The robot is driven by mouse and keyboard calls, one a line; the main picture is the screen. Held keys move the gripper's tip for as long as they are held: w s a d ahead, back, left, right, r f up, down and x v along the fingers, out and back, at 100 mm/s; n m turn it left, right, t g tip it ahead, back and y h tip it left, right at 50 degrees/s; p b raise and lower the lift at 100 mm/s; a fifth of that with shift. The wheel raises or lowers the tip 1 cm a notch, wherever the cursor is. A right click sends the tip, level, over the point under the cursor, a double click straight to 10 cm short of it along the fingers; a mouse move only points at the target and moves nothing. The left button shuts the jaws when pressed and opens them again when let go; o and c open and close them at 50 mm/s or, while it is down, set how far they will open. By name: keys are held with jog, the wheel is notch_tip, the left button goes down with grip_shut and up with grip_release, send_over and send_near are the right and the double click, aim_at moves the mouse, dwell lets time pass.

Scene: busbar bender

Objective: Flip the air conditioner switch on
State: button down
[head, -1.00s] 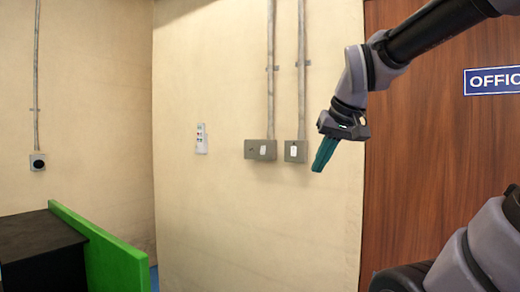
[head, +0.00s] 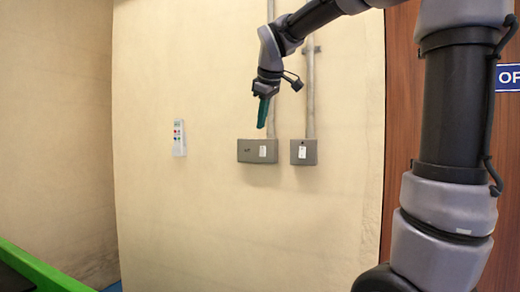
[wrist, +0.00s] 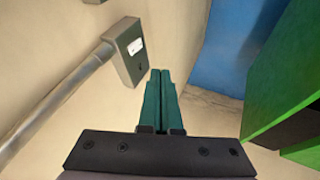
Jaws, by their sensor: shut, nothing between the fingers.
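My gripper (head: 262,124) points down in the head view, its teal fingers shut and empty. In that view its tips overlap the wall just above a wide grey box (head: 247,151), which has a white plate (head: 263,151) on its right half. A narrower grey box (head: 312,152) with a white plate is to the right. No readable label tells which is the air conditioner switch. In the wrist view the shut fingers (wrist: 160,72) are right of a grey box (wrist: 128,68) with a white plate and dark spot. I see no contact.
Vertical conduits (head: 310,90) run up from the boxes. A white panel with coloured marks (head: 179,138) hangs further left on the wall. A green-edged partition (head: 35,272) is at lower left. A brown door (head: 402,90) is at right. The wall below the boxes is clear.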

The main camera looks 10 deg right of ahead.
aim_at(262, 148)
jog(key=x, duration=0.3)
jog(key=w+d+x, duration=0.1)
jog(key=x, duration=0.7)
jog(key=shift+w+d+r, duration=0.2)
jog(key=shift+w+d, duration=0.1)
jog(key=shift+d, duration=0.1)
jog(key=shift+w+d+f, duration=0.1)
jog(key=shift+w+d, duration=0.25)
jog(key=shift+w, duration=0.2)
jog(key=shift+w+d+f, duration=0.15)
